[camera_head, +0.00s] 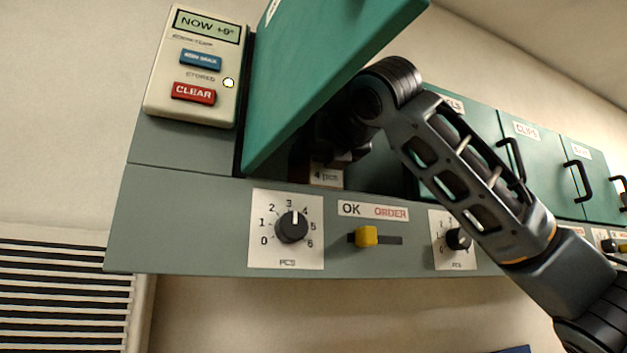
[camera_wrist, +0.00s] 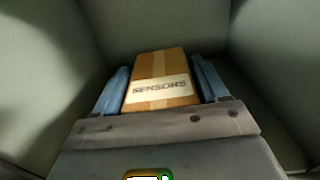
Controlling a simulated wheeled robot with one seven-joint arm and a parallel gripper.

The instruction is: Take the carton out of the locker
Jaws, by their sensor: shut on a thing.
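The carton (camera_wrist: 158,68) is a brown box with a tape strip and a white label reading SENSORS. In the wrist view it sits between the two blue fingers of my gripper (camera_wrist: 160,90), which is shut on it. Grey-green locker walls surround it on several sides. In the head view my arm reaches into the locker (camera_head: 272,183) behind its raised green door (camera_head: 330,70). My gripper is mostly hidden there in shadow. A small tag reading "4 pcm" or similar shows below it. I cannot tell whether the carton touches the locker floor.
Below the locker are a dial (camera_head: 291,227) pointing near 3 and a yellow slider (camera_head: 367,236) under an OK / ORDER label. A panel (camera_head: 199,65) with a display and CLEAR button is at the left. Closed lockers with black handles (camera_head: 580,181) line the right.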

